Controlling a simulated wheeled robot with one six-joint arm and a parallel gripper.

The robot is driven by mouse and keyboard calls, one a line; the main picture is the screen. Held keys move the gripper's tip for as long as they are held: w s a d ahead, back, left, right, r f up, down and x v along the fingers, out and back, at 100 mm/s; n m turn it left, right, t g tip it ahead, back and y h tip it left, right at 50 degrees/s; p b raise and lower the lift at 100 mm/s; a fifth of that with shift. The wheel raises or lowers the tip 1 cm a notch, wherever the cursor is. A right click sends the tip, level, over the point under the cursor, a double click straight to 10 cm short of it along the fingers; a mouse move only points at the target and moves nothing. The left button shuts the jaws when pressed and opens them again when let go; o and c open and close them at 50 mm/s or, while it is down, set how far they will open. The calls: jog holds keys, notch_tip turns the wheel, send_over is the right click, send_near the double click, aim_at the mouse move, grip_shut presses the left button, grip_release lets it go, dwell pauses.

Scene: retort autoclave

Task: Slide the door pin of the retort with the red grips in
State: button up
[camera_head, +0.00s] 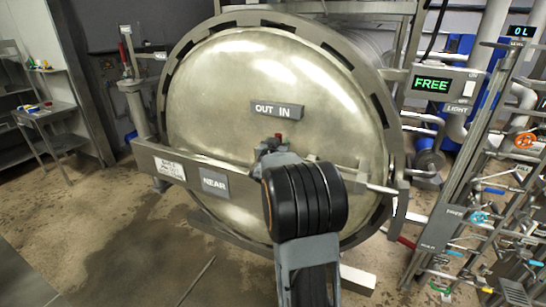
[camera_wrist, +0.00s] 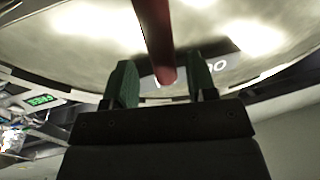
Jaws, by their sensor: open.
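The retort's large round steel door (camera_head: 225,95) is closed in front of me, with an "OUT IN" plate (camera_head: 277,111) at its middle. Below this plate a small red grip (camera_head: 279,136) shows just above my gripper (camera_head: 268,152). My arm hides most of what is below it. A thin metal rod (camera_head: 375,186), perhaps the door pin, sticks out to the right behind my arm. In the wrist view the red grip (camera_wrist: 155,40) runs down between the two green fingers of my gripper (camera_wrist: 162,75). The fingers are open, with a gap on each side of it.
A grey bar with a "NEAR" plate (camera_head: 215,182) crosses the lower door. A panel reading "FREE" (camera_head: 432,85) and a pipe rack with valves (camera_head: 480,200) stand at the right. A small table (camera_head: 45,115) stands at the far left. The floor at front left is clear.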

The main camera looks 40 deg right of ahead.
jog(key=b+v, duration=0.1)
jog(key=v, duration=0.8)
jog(key=shift+s+a, duration=0.15)
jog(key=shift+a, duration=0.15)
